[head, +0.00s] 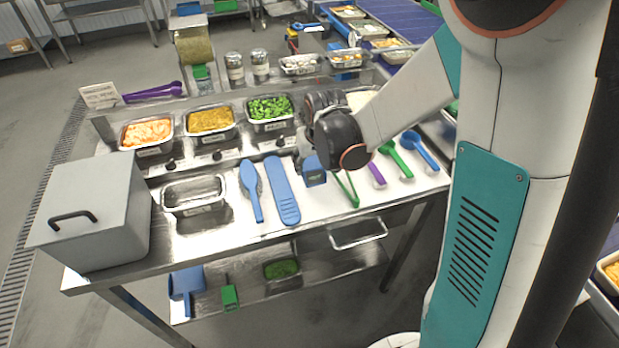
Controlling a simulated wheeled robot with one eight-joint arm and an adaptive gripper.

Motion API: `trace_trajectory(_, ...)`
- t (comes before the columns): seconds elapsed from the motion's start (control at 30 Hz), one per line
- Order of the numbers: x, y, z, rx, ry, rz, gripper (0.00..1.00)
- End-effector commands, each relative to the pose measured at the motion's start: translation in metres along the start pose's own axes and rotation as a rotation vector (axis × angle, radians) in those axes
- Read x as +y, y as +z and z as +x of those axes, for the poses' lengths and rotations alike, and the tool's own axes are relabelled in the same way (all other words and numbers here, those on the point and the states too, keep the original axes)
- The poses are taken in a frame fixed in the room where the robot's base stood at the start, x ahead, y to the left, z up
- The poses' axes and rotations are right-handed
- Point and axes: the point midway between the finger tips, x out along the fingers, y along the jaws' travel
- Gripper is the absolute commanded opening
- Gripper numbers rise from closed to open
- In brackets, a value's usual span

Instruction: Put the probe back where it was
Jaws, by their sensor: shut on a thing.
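My gripper (307,150) is over the white mat on the steel table, mostly hidden behind my dark wrist. It is shut on a small blue body with a dark face, which appears to be the probe (314,174). The probe is just above or touching the mat, between the long blue tool and the green tongs; which of the two I cannot tell. The probe's thin tip is not visible.
Food pans (270,112) stand behind; a grey lidded box (92,212) stands left.

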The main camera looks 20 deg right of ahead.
Motion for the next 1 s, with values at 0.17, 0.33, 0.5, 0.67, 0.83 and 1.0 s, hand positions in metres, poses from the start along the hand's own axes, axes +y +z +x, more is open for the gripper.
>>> trace_trajectory(0.17,0.0,0.004,0.011,0.0,0.0,0.0,0.22)
trace_trajectory(0.33,0.0,0.011,0.029,0.0,0.0,0.0,0.22)
trace_trajectory(0.5,0.0,0.019,0.049,0.0,0.0,0.0,0.22)
trace_trajectory(0.67,0.0,0.019,0.048,0.0,0.0,0.0,0.22)
trace_trajectory(0.83,0.0,0.02,0.05,0.0,0.0,0.0,0.22)
trace_trajectory(1.0,0.0,0.021,0.05,0.0,0.0,0.0,0.66)
